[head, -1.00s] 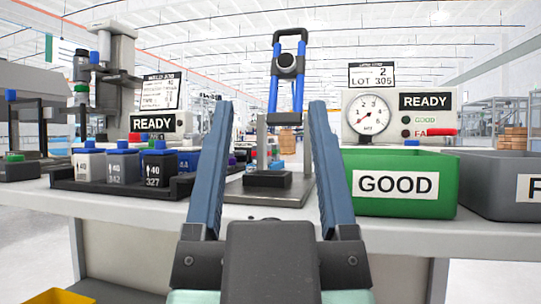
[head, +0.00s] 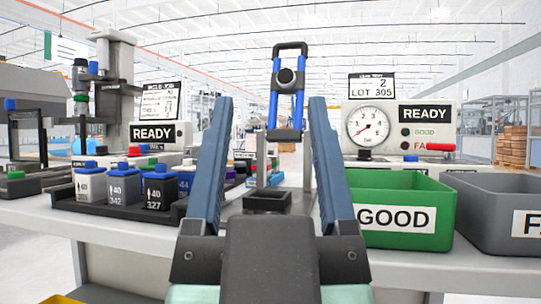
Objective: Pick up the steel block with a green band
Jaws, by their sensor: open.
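I cannot make out a steel block with a green band for certain. Several labelled blocks with blue tops stand in a dark tray (head: 100,212) on the bench at the left: a pale silver block (head: 90,186), a grey-blue block (head: 124,188) and a black block marked 327 (head: 159,192). More small coloured pieces behind them are partly hidden by my left finger. My gripper (head: 270,102) is open and empty, its two long blue fingers spread in front of the bench.
A press fixture with a blue-handled clamp (head: 287,90) stands between my fingers in the picture. A green GOOD bin (head: 405,216) and a grey bin (head: 488,205) stand at the right, before a gauge panel (head: 372,128). A tall machine (head: 118,80) rises behind the tray.

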